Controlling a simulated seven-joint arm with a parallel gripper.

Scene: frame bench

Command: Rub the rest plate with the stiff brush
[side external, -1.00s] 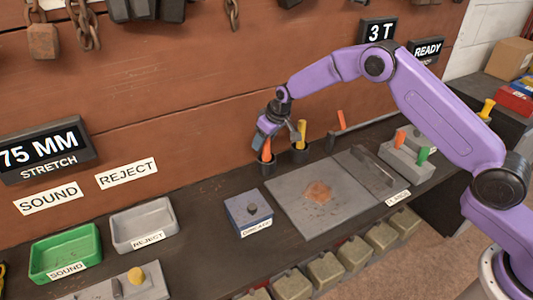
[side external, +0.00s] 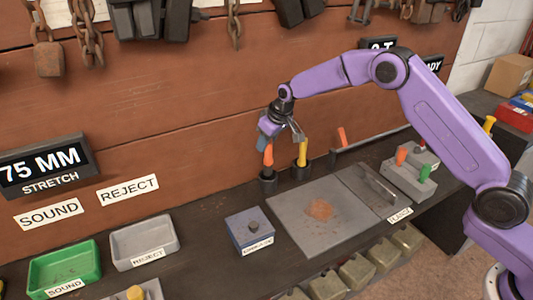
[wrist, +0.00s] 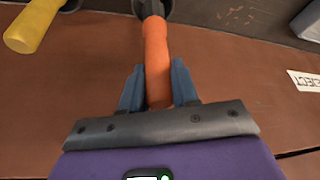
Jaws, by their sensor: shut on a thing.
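My gripper (side external: 269,143) is shut on an orange-handled tool (side external: 268,157) above a dark cup (side external: 268,183). In the wrist view the orange handle (wrist: 157,55) stands between the two blue fingers of my gripper (wrist: 158,85), and its far end is at a dark cup. The tool's head is hidden, so I cannot tell whether it is the stiff brush. A yellow-handled tool (side external: 302,153) stands in a second cup, apart from my gripper. The flat grey plate (side external: 292,222), which looks like the rest plate, carries a rust-brown patch (side external: 319,209).
A blue-grey block with a knob (side external: 250,230) sits left of the plate. A green tray (side external: 64,268) and a grey tray (side external: 145,242) stand further left. A grey holder with orange and green pegs (side external: 408,178) is at right. The wall rises close behind the cups.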

